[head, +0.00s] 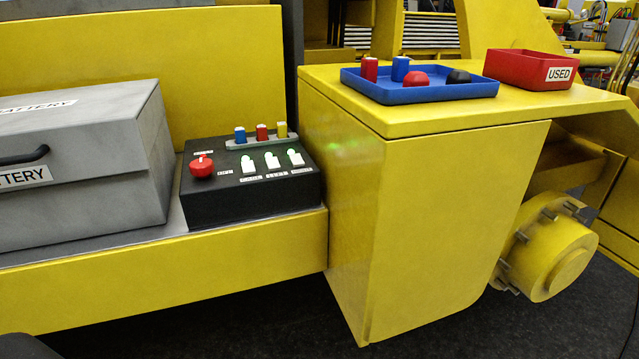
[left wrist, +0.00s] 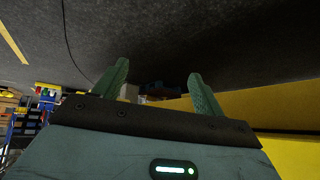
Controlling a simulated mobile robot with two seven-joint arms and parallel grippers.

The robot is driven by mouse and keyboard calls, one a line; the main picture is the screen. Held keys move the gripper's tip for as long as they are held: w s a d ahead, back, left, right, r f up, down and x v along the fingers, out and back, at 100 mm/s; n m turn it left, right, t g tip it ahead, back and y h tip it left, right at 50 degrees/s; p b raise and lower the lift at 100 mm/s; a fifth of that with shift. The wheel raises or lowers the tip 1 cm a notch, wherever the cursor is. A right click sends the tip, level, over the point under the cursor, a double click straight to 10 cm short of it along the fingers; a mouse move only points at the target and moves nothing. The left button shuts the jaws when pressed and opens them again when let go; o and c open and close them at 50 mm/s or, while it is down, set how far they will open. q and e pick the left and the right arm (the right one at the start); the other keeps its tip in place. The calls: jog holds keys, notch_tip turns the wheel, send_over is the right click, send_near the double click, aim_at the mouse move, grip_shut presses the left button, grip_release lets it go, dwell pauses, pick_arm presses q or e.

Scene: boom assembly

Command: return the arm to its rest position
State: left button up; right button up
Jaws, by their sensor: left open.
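My left gripper (left wrist: 155,85) shows in the left wrist view with its two green fingers spread apart and nothing between them. Beyond the fingers lies dark grey floor, with a yellow machine surface (left wrist: 290,110) at the right. A small dark shape at the lower left edge of the head view may be part of my arm; I cannot tell. Neither gripper is visible in the head view. My right gripper is in no view.
A grey battery box (head: 75,215) and a black control box (head: 250,198) stand on the yellow machine's ledge at left. A blue tray (head: 420,93) holding several small parts and a red USED bin (head: 520,82) sit on the yellow top. Dark floor (head: 250,325) in front is clear.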

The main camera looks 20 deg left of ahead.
pick_arm(q)
jog(key=s+d+n, duration=0.1)
jog(key=s+d, duration=0.1)
jog(key=d, duration=0.5)
jog(key=s+d+f+n+t, duration=0.1)
jog(key=s+d, duration=0.1)
jog(key=d, duration=0.5)
jog(key=shift+s+t, duration=0.3)
jog(key=shift+s, duration=0.05)
jog(key=shift+f, duration=0.1)
